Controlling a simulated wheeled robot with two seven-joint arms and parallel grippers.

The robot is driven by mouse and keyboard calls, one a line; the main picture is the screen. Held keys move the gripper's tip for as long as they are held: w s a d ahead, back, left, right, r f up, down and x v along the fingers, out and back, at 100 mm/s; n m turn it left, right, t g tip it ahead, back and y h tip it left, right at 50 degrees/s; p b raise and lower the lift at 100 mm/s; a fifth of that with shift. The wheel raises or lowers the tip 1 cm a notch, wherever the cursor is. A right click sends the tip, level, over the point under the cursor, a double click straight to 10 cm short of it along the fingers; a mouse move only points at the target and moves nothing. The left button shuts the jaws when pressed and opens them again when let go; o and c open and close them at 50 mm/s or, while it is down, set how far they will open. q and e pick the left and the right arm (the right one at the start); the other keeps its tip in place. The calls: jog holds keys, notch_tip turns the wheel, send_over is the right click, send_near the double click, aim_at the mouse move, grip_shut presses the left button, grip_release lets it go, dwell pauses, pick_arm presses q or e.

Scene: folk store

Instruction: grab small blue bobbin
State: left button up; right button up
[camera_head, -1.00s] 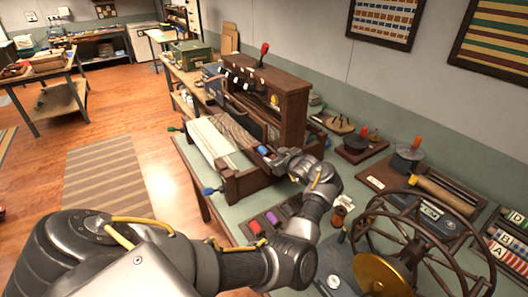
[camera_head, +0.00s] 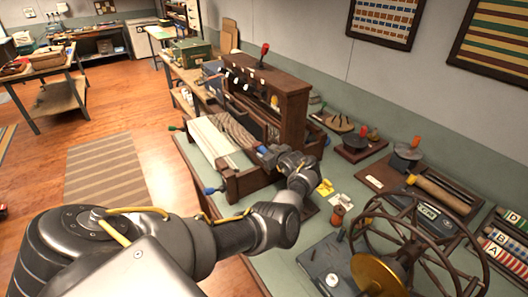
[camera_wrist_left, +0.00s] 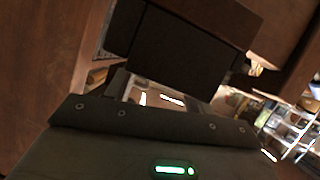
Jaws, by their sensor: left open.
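My left gripper (camera_head: 272,158) reaches over the right end of the wooden loom (camera_head: 232,182) in the head view. It is open. A small blue piece (camera_head: 262,149) shows right at its fingertips, by the loom's wooden frame; I take it for the small blue bobbin, though it is too small to be sure. I cannot tell whether the fingers touch it. The left wrist view shows the dark gripper fingers (camera_wrist_left: 185,50) close to brown wood, with no bobbin clearly visible. My right gripper is not in view.
The loom's tall dark upright (camera_head: 283,95) stands just behind the gripper. A blue-handled knob (camera_head: 213,190) sticks out at the loom's front. A spoked wheel (camera_head: 415,245), an orange-brown spool (camera_head: 338,214) and a yellow piece (camera_head: 325,187) are to the right on the green table.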

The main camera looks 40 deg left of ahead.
pick_arm(q)
jog(key=c, duration=1)
jog(key=shift+r, duration=0.1)
